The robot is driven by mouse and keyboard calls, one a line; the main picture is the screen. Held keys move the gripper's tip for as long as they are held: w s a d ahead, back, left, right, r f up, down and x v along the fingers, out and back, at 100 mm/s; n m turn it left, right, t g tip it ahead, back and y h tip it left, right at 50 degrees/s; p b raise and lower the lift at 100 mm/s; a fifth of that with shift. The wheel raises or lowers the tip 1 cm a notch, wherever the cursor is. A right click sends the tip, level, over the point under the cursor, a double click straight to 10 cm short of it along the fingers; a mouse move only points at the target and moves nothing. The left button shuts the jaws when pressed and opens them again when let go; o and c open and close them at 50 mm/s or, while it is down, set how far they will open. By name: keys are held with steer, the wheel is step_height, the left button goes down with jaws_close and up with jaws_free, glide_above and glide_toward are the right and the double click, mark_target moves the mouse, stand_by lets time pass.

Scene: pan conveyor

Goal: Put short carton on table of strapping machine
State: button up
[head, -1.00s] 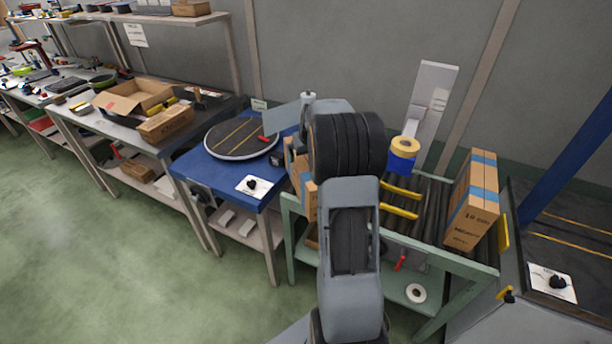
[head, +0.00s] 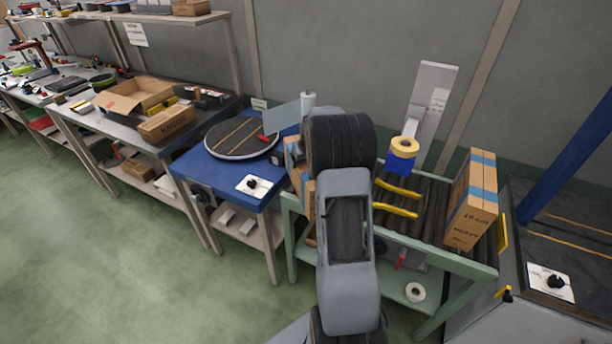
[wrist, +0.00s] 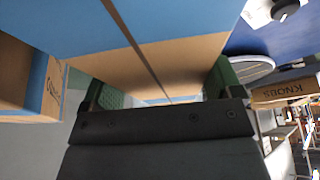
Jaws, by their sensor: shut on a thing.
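My gripper (wrist: 163,92) is shut on a carton (wrist: 185,55) with wide blue tape and a centre seam, which fills the top of the wrist view. The green finger pads lie at its two sides. I take it to be the short carton; its height does not show. In the head view my arm hides the gripper. Cardboard (head: 308,192) shows just left of my arm, and I cannot tell if it is the held carton. At the far right stands a dark table (head: 590,262) with yellow strips and a blue post (head: 565,155), apparently the strapping machine.
A tall blue-taped carton (head: 470,212) stands on the roller conveyor (head: 437,190), between my arm and the dark table. A tape roll (head: 404,147) stands above the rollers. Left is a blue table (head: 200,168) with a round turntable (head: 242,138). The floor at left is clear.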

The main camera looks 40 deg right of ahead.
steer(key=c, duration=0.9)
steer(key=shift+r, duration=0.1)
steer(key=shift+c, duration=1.1)
